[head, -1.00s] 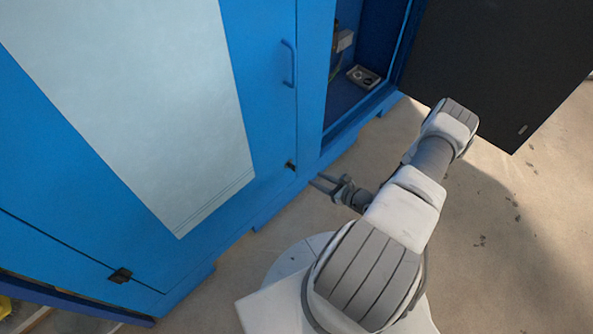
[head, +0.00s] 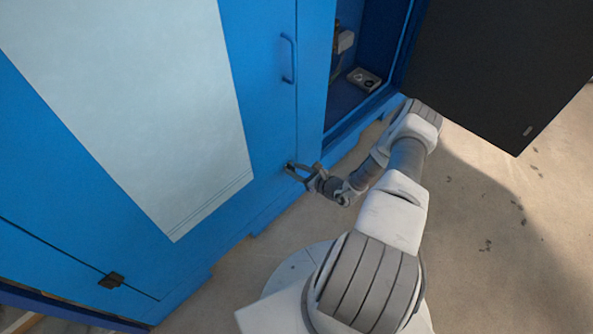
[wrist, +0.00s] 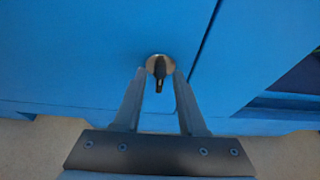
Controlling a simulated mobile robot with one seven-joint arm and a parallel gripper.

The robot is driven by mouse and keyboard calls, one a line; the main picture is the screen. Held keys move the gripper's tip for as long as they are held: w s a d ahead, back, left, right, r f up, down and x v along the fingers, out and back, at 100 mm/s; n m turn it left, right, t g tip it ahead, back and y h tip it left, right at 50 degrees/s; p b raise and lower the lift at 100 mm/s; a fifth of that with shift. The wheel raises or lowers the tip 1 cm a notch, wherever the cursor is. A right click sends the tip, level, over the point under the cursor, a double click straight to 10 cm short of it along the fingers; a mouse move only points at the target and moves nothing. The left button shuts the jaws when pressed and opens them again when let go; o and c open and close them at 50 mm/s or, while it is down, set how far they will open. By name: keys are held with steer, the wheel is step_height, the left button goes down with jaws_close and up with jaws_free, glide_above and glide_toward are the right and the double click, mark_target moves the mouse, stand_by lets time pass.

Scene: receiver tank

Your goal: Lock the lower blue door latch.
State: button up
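The lower latch (wrist: 160,68) is a small black handle on a round metal base, low on the blue door (head: 262,120) near its right edge. In the wrist view the handle points down toward the camera. My gripper (head: 292,170) is at the latch in the head view and partly hides it. In the wrist view my gripper (wrist: 157,75) has its two fingers apart, one on each side of the handle, with gaps between. Whether the fingertips touch the door is unclear.
A blue bar handle (head: 288,59) is higher on the same door. To the right is an open compartment with a small tray (head: 363,80) and a dark open door panel (head: 495,70). Another black latch (head: 111,280) is at lower left. Bare floor (head: 470,225) lies right of my arm.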

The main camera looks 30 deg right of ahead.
jaws_close()
steer(key=shift+d, duration=0.1)
steer(key=m+y, duration=0.1)
steer(key=m, duration=0.1)
steer(key=m+y, duration=0.1)
steer(key=m, duration=0.1)
steer(key=m+y, duration=0.2)
steer(key=shift+w+d+f+g, duration=0.1)
steer(key=shift+d+f+g, duration=0.1)
steer(key=shift+d+g, duration=0.15)
steer(key=shift+w+d+f+m+t+y, duration=0.15)
steer(key=shift+m+y, duration=0.4)
steer(key=shift+m, duration=0.7)
steer(key=shift+s+a+f+m+t+y, duration=0.1)
steer(key=shift+m+t+y, duration=0.35)
steer(key=shift+m, duration=0.75)
steer(key=shift+w+d+f+m+t+y, duration=0.1)
steer(key=shift+m+y, duration=0.6)
steer(key=shift+m, duration=0.55)
steer(key=shift+o, duration=0.3)
jaws_free()
